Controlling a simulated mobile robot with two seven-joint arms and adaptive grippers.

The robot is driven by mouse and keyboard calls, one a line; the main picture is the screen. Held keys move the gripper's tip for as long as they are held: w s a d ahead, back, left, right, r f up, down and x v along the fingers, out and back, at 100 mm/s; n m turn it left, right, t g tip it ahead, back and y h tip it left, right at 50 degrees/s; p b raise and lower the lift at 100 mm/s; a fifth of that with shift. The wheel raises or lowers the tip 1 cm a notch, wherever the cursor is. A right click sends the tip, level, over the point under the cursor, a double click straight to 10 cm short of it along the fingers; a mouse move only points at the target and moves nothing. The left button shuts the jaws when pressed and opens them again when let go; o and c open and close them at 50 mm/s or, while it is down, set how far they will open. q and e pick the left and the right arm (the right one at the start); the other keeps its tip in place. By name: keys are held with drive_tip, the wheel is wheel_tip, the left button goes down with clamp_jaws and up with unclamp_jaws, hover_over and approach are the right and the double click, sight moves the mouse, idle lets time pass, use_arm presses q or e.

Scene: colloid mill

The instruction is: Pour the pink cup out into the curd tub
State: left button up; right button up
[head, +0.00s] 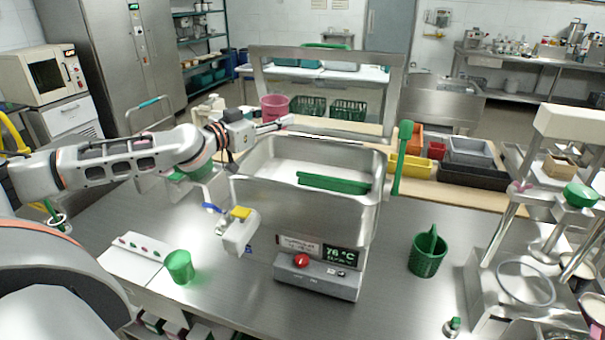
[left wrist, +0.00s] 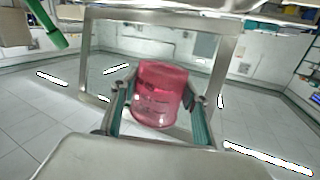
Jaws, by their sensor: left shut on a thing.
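The pink cup (head: 274,106) is at the back left rim of the steel curd tub (head: 295,205), and looks roughly upright. My left gripper (head: 286,122) reaches in from the left over the tub's back left corner. In the left wrist view, the pink cup (left wrist: 157,95) sits between the teal fingers of my left gripper (left wrist: 160,108), which is shut on it. The cup's contents cannot be made out. The tub holds something white, with a green bar (head: 333,183) across it. My right gripper is not in view.
A steel frame (head: 397,95) rises behind the tub. A green paddle (head: 402,157) stands at its right rim. A green cup (head: 179,267) and a white board (head: 136,256) lie left on the bench. A green basket (head: 427,257) stands right, with clear bench between it and the tub.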

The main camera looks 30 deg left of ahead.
sight(283, 113)
use_arm(q)
drive_tip(key=m, duration=0.1)
drive_tip(key=d+r+m, duration=0.1)
drive_tip(key=m, duration=0.1)
drive_tip(key=shift+s+d+r+t, duration=0.1)
drive_tip(key=shift+s+d+t, duration=0.2)
drive_tip(key=shift+s+t, duration=0.1)
drive_tip(key=shift+s+d+r+m, duration=0.1)
drive_tip(key=shift+d+r+m, duration=0.25)
drive_tip(key=shift+m, duration=0.25)
drive_tip(key=m, duration=0.1)
drive_tip(key=d+m, duration=0.1)
drive_tip(key=m+t+h, duration=0.1)
drive_tip(key=m, duration=0.1)
drive_tip(key=shift+s+d+r, duration=0.1)
drive_tip(key=shift+s+d, duration=0.2)
drive_tip(key=shift+d, duration=0.1)
drive_tip(key=shift+f+m, duration=0.35)
drive_tip(key=shift+m, duration=0.75)
drive_tip(key=shift+m+h, duration=0.3)
drive_tip(key=shift+h, duration=0.1)
drive_tip(key=shift+d+f+m+t+h+b, duration=0.1)
drive_tip(key=shift+f+m+t+h+b, duration=0.15)
drive_tip(key=shift+m, duration=0.5)
drive_tip(key=shift+f+m+t+h+b, duration=0.15)
drive_tip(key=shift+f+m, duration=0.15)
drive_tip(key=shift+m, duration=0.45)
drive_tip(key=shift+f+m, duration=0.2)
drive_tip(key=shift+m, duration=0.2)
